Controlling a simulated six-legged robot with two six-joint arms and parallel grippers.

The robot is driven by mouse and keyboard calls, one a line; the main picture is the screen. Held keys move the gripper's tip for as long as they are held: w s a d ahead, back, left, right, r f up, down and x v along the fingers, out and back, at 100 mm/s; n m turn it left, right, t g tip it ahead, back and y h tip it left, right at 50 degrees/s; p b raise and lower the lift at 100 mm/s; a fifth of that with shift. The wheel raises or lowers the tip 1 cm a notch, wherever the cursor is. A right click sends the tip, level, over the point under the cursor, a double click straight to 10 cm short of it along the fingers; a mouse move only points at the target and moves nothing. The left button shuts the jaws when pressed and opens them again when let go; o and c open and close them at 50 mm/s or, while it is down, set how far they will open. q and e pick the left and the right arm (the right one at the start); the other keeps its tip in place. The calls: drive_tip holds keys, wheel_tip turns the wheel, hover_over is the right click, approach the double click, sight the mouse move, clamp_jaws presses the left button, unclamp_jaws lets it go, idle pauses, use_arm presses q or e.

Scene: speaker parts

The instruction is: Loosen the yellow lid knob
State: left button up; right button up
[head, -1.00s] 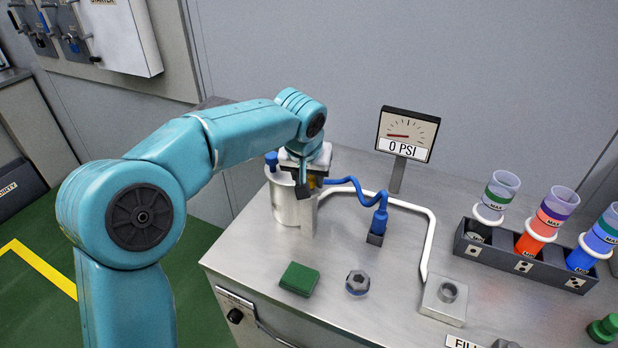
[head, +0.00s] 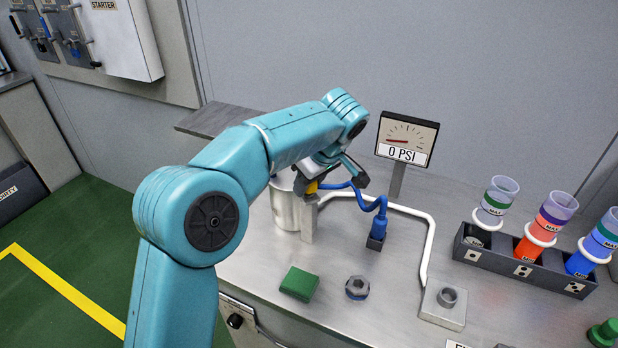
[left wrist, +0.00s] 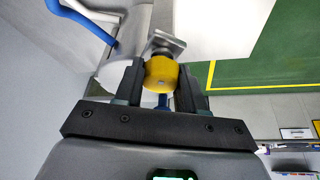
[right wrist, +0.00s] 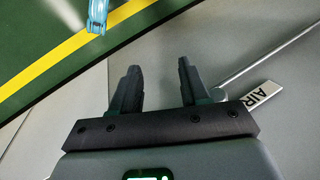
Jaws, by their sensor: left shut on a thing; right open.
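The yellow lid knob (left wrist: 161,73) sits between the two dark fingers of my left gripper (left wrist: 160,80), which is shut on it. In the head view only a bit of yellow (head: 312,187) shows by my left gripper (head: 328,180), at the top of the silvery pot (head: 284,210). The gripper and wrist hide most of the lid. A metal bracket (left wrist: 163,44) shows just beyond the knob in the left wrist view. My right gripper (right wrist: 158,68) is open and empty, seen only in the right wrist view.
A blue hose (head: 343,186) runs from beside the pot to a blue connector (head: 378,225). The pressure gauge (head: 407,138) reads 0 PSI. A green block (head: 299,283) and a hex-topped knob (head: 357,287) lie in front. A rack (head: 520,262) of colored cups stands right.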

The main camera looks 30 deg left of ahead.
use_arm(q)
drive_tip(key=n+g+p, duration=0.1)
drive_tip(key=n, duration=0.2)
drive_tip(key=shift+r+p, duration=0.15)
drive_tip(key=shift+p, duration=0.15)
drive_tip(key=shift+n+g+p, duration=0.45)
drive_tip(key=shift+n+g, duration=0.05)
drive_tip(key=shift+n, duration=0.5)
drive_tip(key=shift+f, duration=0.2)
drive_tip(key=o, duration=1.1)
drive_tip(key=shift+c, duration=0.2)
drive_tip(key=shift+r, duration=0.1)
